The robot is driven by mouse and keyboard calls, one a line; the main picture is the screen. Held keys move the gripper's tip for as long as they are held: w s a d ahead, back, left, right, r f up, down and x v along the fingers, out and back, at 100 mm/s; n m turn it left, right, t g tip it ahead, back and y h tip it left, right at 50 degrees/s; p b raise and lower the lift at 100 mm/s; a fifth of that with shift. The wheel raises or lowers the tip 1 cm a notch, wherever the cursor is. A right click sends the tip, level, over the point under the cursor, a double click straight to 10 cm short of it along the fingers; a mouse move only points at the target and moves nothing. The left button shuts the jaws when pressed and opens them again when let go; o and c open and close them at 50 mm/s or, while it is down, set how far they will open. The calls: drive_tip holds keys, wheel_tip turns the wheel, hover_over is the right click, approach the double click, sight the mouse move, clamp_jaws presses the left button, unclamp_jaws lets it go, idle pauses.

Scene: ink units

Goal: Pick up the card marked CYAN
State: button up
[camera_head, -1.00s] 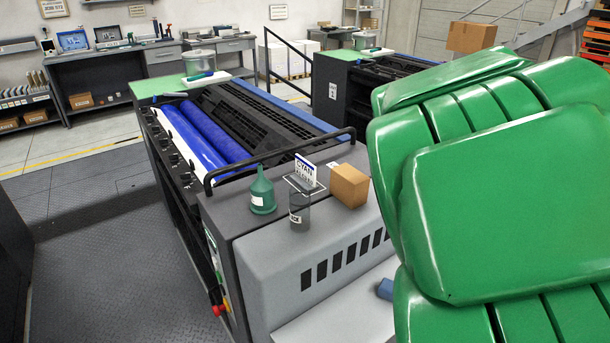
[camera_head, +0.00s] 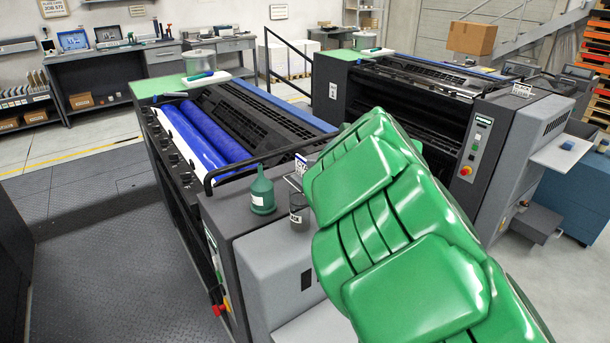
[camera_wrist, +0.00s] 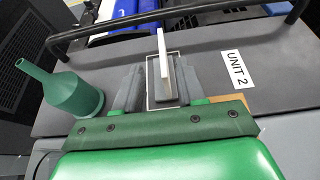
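The white card stands upright in a shallow framed holder (camera_wrist: 152,97) on the grey top of the near ink unit. In the wrist view the card (camera_wrist: 162,52) is almost edge-on, so its lettering cannot be read. In the head view only a sliver of the card (camera_head: 299,165) shows beside my green arm. My gripper (camera_wrist: 158,84) is open in the wrist view, one finger on each side of the holder. The card lies between the finger lines, near the fingertips, with gaps on both sides.
A black rail (camera_head: 262,155) crosses behind. A UNIT 2 label (camera_wrist: 235,69) lies flat at right. A second press (camera_head: 400,110) stands beyond.

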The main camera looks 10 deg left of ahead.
sight(305, 160)
drive_tip(key=shift+x, duration=3.65)
drive_tip(key=shift+w+r, duration=0.15)
drive_tip(key=shift+c, duration=0.4)
clamp_jaws()
